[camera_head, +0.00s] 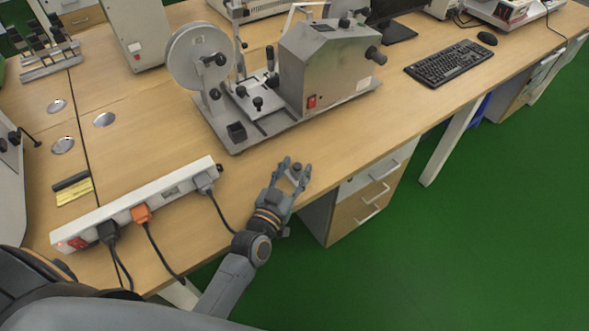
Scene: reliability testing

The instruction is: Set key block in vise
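My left gripper (297,163) is over the table's front edge, in front of the grey test machine (325,65). Its two fingers are spread apart. A small dark spot shows between them; I cannot tell whether it is a block or part of the gripper. The machine's clamp area, which looks like the vise (257,92), has black knobs and sits left of the grey housing, behind the gripper. A small dark block-like piece (237,132) sits on the front left corner of the machine's base; I cannot tell whether it is the key block. My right gripper is not in view.
A white power strip (140,205) with several plugs lies left of the gripper, its cords hanging over the front edge. A black and yellow item (73,188) lies behind it. A keyboard (448,63) and mouse (487,38) are at right. Bare table lies right of the gripper.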

